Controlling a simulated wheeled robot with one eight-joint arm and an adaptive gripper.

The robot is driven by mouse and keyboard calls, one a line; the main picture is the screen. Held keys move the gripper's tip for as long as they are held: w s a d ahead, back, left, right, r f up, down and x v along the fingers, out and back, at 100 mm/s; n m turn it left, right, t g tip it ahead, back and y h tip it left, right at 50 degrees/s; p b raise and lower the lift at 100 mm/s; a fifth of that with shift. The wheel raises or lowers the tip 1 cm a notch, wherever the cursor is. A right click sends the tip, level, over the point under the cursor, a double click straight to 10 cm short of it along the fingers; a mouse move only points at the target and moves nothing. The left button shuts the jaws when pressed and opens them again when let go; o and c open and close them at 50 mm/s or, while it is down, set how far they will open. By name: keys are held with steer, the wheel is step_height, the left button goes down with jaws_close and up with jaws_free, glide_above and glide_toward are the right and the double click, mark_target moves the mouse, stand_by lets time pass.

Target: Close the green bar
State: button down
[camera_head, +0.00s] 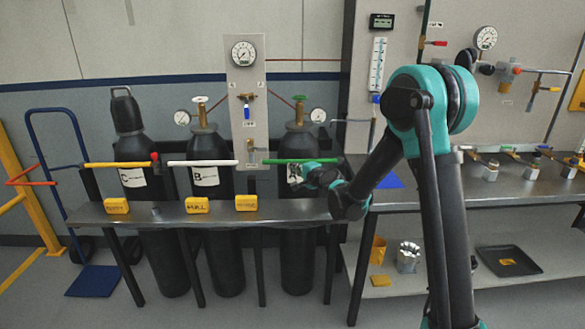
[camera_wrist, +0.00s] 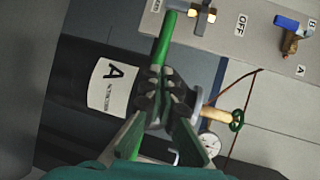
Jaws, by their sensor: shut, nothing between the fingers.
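The green bar (camera_head: 290,161) lies level across the front of the black gas cylinder labelled A (camera_head: 297,232), above the bench edge. Its left end is close to the lower part of the gauge panel. My gripper (camera_head: 318,175) is at the bar's right part, shut and empty. In the wrist view the green bar (camera_wrist: 165,38) runs up from behind my shut fingers (camera_wrist: 163,92) towards a brass fitting on the panel. The fingers hide part of the bar, and I cannot tell whether they touch it. The A label (camera_wrist: 112,85) lies left of them.
A yellow bar (camera_head: 113,164) and a white bar (camera_head: 202,163) cross cylinders C and B. A narrow shelf (camera_head: 170,213) with yellow tags runs below the bars. The gauge panel (camera_head: 247,110) stands behind. A workbench (camera_head: 470,187) with valves is at right.

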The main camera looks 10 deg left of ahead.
steer(key=s+d+r, duration=0.2)
steer(key=s+d, duration=0.1)
steer(key=s, duration=0.5)
steer(key=s+d+f+n+g+h, duration=0.2)
steer(key=s+d+f+n+h, duration=0.1)
steer(key=s+d, duration=0.6)
steer(key=s+d+f+n+g+h, duration=0.2)
steer(key=s+d+f, duration=0.4)
steer(key=d, duration=1.1)
steer(key=s+d+f+n+g+h, duration=0.3)
steer(key=s+d+f+n+h, duration=0.1)
steer(key=s+d, duration=0.9)
steer(key=shift+f+h, duration=0.55)
steer(key=shift+h, duration=0.55)
